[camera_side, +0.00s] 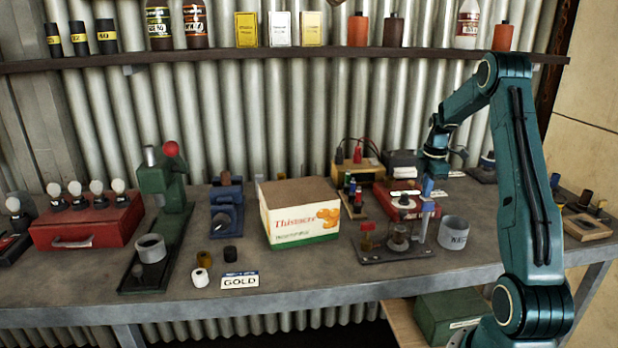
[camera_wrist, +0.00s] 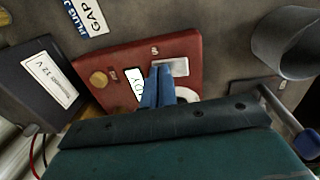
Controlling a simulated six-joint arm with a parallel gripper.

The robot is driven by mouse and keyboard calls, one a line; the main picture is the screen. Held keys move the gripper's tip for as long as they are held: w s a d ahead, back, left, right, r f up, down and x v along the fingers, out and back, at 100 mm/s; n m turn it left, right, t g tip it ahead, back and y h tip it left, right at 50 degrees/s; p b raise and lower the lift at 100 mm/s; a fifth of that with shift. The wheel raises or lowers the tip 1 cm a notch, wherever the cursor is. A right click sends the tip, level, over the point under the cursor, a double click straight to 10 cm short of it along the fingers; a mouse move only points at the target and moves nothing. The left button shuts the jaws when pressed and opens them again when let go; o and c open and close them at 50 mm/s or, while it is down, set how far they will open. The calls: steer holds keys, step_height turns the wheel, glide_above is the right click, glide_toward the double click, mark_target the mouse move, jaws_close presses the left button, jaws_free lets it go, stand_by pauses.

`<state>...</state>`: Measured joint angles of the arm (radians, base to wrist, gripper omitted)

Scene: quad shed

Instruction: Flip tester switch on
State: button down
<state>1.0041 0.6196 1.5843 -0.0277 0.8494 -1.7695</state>
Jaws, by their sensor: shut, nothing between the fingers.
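The tester appears to be a red box (camera_wrist: 120,62), seen from above in the wrist view. Its top has a brass-coloured round knob (camera_wrist: 98,78), a white lettered label, a pale plate (camera_wrist: 173,67) and a small pale fitting (camera_wrist: 155,50). I cannot tell which part is the switch. My gripper (camera_wrist: 158,72) has its blue fingers together, empty, above the box top; they hide part of it and a pale round part. Contact cannot be told. In the side view the red box (camera_side: 405,212) sits at the bench's right, with my gripper (camera_side: 428,187) just above its right part.
A grey can (camera_side: 453,233) stands to the right, near the box. A dark battery marked 12 V (camera_wrist: 35,75) lies at left in the wrist view. A small stand (camera_side: 393,252) is in front of the box, and a carton (camera_side: 298,212) to its left. A shelf runs above.

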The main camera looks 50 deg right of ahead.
mark_target(428, 199)
steer(key=shift+s+a+f, duration=0.1)
steer(key=shift+s, duration=0.05)
steer(key=shift+s+a, duration=0.5)
steer(key=shift+r, duration=0.25)
step_height(428, 199, up, 14)
steer(key=s+a, duration=0.1)
steer(key=shift+s+a+f, duration=0.15)
steer(key=shift+a, duration=0.05)
stand_by(0.6)
steer(key=shift+w+d+t, duration=0.3)
steer(key=shift+w+d, duration=0.2)
steer(key=shift+w, duration=0.1)
steer(key=f, duration=0.4)
steer(key=w+d+f, duration=0.1)
steer(key=f, duration=0.8)
steer(key=shift+w+d+f, duration=0.2)
steer(key=shift+f, duration=0.15)
